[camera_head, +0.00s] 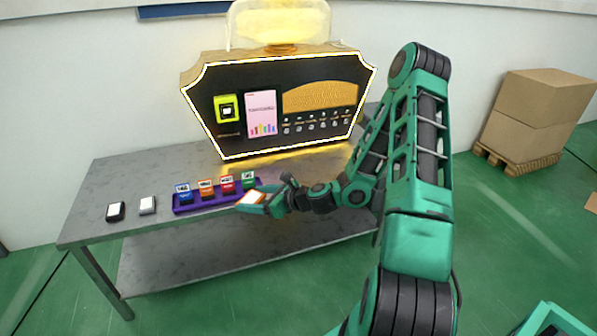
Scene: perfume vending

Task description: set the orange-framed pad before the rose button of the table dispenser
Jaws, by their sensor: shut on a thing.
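The orange-framed pad (253,197) has a white face and is in my gripper (252,203). My gripper is shut on it, in front of the right end of the purple tray. The pad is held out over the front part of the table. The dispenser (257,84) stands at the back of the table, with a black front and a glowing edge. A row of small round buttons (310,128) runs along its lower right. Their labels are too small to read, so I cannot tell which is rose.
A purple tray (210,205) holds several small coloured blocks on the grey table (120,177). A black-framed pad (115,211) and a grey-framed pad (148,204) lie at the left. Cardboard boxes (535,110) stand on a pallet at the right. The table's back left is bare.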

